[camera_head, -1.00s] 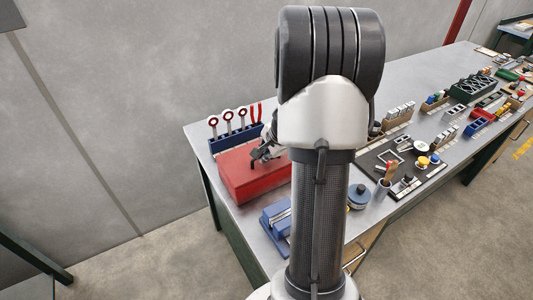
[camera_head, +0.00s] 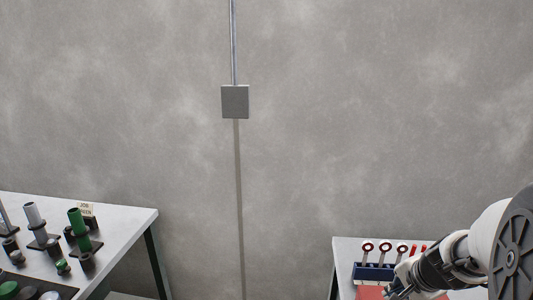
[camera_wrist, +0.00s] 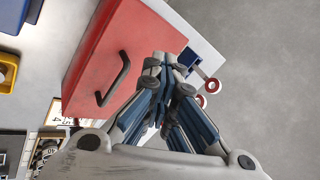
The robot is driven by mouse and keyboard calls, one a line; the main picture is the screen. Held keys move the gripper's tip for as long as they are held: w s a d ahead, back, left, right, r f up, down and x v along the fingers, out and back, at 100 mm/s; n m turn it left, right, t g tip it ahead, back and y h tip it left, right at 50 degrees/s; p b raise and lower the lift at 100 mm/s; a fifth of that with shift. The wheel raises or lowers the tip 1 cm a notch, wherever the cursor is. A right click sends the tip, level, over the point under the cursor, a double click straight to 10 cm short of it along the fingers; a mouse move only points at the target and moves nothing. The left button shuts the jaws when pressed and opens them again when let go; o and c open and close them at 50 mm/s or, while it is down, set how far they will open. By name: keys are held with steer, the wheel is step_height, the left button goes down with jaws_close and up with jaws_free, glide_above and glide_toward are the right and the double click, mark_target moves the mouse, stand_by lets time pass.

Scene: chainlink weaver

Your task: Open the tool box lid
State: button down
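The red tool box (camera_wrist: 105,45) fills the upper left of the wrist view, with its lid down. A black bar handle (camera_wrist: 115,80) stands on its red face. My gripper (camera_wrist: 165,65) is beside the handle, to its right in that view, with its fingertips drawn together over the edge of the box. The handle is outside the fingers, and I see nothing between them. Whether the fingertips touch the box I cannot tell. In the head view, a strip of the red tool box (camera_head: 370,293) shows at the bottom right, partly hidden by my gripper (camera_head: 392,291).
A blue rack (camera_head: 373,272) with red-ringed tools stands behind the box. A yellow bin (camera_wrist: 8,72) lies at the left of the wrist view. Another grey table (camera_head: 125,222) with green and grey cylinders stands at the left. A grey wall (camera_head: 330,120) is behind, with a gap between the tables.

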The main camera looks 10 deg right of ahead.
steer(key=s+a+r+n+y, duration=0.1)
steer(key=s+a+r+n, duration=0.25)
steer(key=a, duration=0.45)
steer(key=s+a+r+n, duration=0.2)
steer(key=s+a+n, duration=0.2)
steer(key=a, duration=0.3)
steer(key=s+a+r+n+y, duration=0.1)
steer(key=s+a+r+n, duration=0.25)
steer(key=a, duration=0.45)
steer(key=s+a+n+g+h, duration=0.1)
steer(key=s+a+n, duration=0.1)
steer(key=s+n, duration=0.3)
steer(key=s, duration=0.3)
steer(key=shift+s+a+n+b, duration=0.2)
steer(key=shift+a+n+b, duration=0.1)
steer(key=shift+b, duration=0.05)
steer(key=c, duration=2.3)
jaws_free()
steer(key=o, duration=0.7)
